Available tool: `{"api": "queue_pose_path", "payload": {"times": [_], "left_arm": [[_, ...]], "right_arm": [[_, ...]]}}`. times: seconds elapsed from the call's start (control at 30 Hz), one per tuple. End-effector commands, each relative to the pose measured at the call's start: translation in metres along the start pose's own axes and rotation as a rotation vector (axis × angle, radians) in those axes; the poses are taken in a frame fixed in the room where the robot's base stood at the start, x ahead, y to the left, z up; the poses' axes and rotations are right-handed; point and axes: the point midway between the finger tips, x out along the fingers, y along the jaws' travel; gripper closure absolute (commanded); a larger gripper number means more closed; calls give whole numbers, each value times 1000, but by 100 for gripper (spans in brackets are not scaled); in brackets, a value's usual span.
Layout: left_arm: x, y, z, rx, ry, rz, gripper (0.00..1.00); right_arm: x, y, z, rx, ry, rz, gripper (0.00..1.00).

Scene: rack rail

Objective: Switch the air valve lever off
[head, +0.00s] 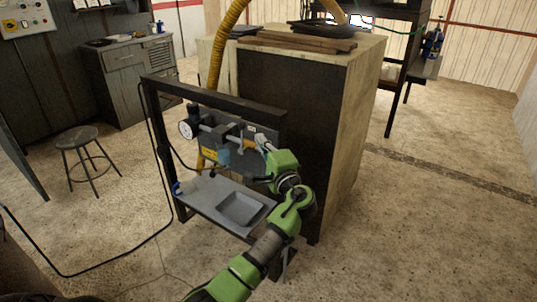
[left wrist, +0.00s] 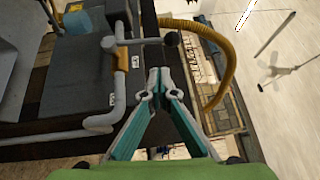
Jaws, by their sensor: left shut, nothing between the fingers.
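The air valve lever (left wrist: 150,41) is a thin grey bar ending in a dark ball knob (left wrist: 172,38), in the upper middle of the left wrist view. It crosses a grey pipe (left wrist: 120,85) beside an orange collar (left wrist: 123,59). My left gripper (left wrist: 159,73) is shut and empty; its tips point at the bar near the knob, with a small gap in the picture. Whether they touch cannot be told. In the head view my left gripper (head: 264,147) is at the right end of the valve panel (head: 235,157), where the lever is too small to make out clearly.
A dark rack frame (head: 215,97) surrounds the panel, with a round gauge (head: 187,129) at left. A grey tray (head: 241,209) is below. A large wooden cabinet (head: 345,130) stands close behind. A yellow hose (left wrist: 228,65) curves right of the gripper. Open floor lies right.

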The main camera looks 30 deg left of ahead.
Motion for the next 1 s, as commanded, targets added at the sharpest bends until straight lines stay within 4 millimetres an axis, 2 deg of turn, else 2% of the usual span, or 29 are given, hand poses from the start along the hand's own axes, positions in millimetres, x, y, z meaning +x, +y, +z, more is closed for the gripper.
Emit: {"api": "queue_pose_path", "payload": {"times": [0.1,0.3,0.7,0.9,1.0], "left_arm": [[14,-3,15,3,-1,0,100],[25,0,27,2,0,1,100],[28,1,29,1,0,1,100],[41,-2,40,0,-1,1,100],[41,-3,40,0,0,0,100]], "right_arm": [[-11,1,0,0,-1,1,60],[-15,3,0,-1,-2,3,60],[-14,2,1,-1,-3,2,60],[-13,2,2,-1,-4,2,60],[-13,2,2,-1,-4,2,60]]}}
